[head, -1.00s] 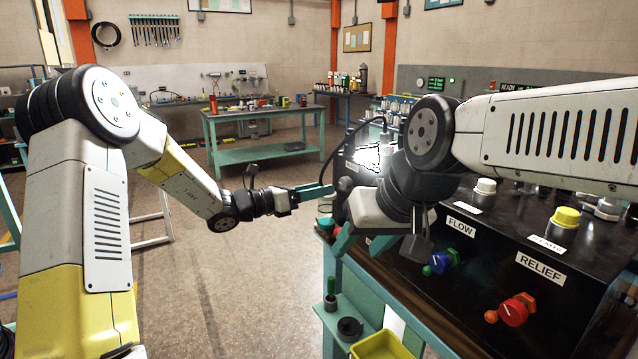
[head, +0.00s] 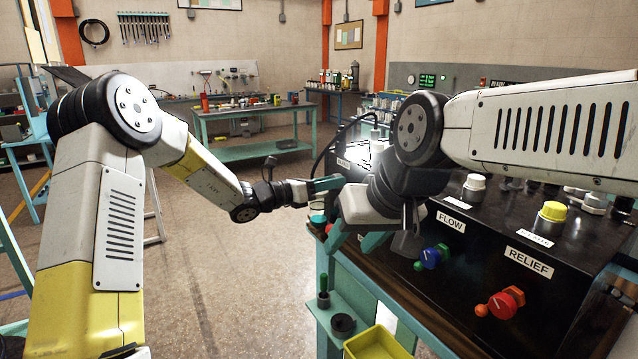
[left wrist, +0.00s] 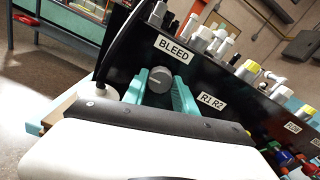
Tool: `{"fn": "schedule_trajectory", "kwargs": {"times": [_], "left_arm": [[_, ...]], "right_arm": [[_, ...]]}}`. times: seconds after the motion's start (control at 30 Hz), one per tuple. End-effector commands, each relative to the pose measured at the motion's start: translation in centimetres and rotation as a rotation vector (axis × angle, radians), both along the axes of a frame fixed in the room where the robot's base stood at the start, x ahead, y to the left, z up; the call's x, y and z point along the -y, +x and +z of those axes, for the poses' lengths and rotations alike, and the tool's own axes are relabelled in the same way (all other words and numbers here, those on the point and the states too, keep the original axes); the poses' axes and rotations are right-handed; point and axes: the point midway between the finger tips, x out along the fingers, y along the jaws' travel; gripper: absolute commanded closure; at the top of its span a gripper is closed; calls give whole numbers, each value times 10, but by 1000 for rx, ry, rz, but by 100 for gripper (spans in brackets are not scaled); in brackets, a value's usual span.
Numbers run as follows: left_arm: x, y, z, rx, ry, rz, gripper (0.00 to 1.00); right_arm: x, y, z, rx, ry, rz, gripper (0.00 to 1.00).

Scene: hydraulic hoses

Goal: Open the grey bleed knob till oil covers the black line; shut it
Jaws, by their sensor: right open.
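The grey bleed knob (left wrist: 160,80) is on the black panel under the BLEED label (left wrist: 173,48) in the left wrist view. My left gripper (left wrist: 159,88) has one teal finger on each side of the knob; whether they touch it is unclear. My right gripper (head: 354,241) is open and empty in front of the unit, left of the blue knob. I cannot make out the oil or the black line.
The blue flow knob (head: 432,256) and red relief knob (head: 503,303) sit on the unit's front. A yellow bin (head: 378,344) and a teal shelf (head: 322,312) are below. A black hose (head: 325,140) arches near my left gripper.

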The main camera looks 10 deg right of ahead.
Motion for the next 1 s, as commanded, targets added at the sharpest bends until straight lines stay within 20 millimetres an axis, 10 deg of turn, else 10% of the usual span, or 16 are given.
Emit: {"fn": "schedule_trajectory", "kwargs": {"times": [1.0], "left_arm": [[-1,0,0,486,177,1,100]], "right_arm": [[0,0,0,0,0,0,51]]}}
